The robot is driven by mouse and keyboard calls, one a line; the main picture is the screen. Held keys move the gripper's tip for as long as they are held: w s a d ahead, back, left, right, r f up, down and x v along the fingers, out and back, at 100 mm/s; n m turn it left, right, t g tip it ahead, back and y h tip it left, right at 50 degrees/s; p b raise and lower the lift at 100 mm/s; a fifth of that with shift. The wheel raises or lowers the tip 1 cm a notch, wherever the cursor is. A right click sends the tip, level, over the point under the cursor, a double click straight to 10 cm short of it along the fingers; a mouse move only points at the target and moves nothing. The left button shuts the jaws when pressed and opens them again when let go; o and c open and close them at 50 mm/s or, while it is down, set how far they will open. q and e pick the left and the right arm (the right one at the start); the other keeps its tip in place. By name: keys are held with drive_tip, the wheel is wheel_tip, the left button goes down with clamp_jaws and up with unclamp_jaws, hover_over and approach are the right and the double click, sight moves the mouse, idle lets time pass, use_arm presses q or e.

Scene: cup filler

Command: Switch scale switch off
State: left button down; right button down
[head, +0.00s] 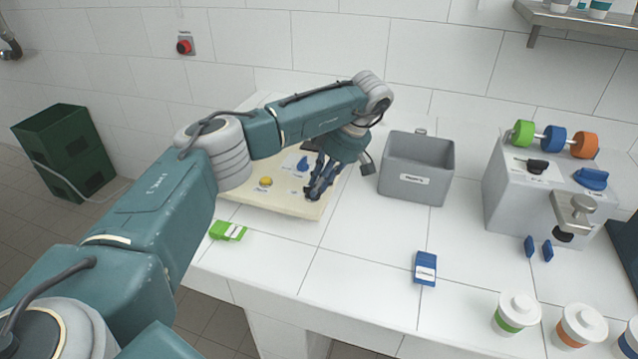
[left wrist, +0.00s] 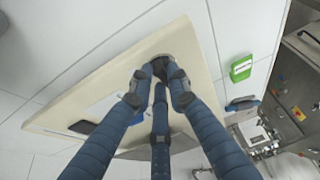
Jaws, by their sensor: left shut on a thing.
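The scale (head: 275,205) is a cream, wedge-like panel on the white tiled counter, with a yellow button (head: 265,182) and a blue knob (head: 302,164) on its face. My left gripper (head: 316,190) reaches down over its right side. In the left wrist view, the gripper's blue fingers (left wrist: 162,72) close around a small dark knob (left wrist: 168,50) near the edge of the cream panel (left wrist: 110,82). This looks like the scale switch. The fingers hide much of it, and its on or off position cannot be read. My right gripper is not in view.
A grey bin (head: 417,170) stands right of the scale. A green box (head: 228,231) and a blue box (head: 425,268) lie near the counter's front. A grey machine (head: 520,195) and lidded cups (head: 516,312) are at the right.

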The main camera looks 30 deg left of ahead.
use_arm(q)
drive_tip(key=c, duration=1.7)
unclamp_jaws()
drive_tip(key=shift+o, duration=0.2)
drive_tip(key=v, duration=1.2)
drive_tip(key=shift+a, duration=0.1)
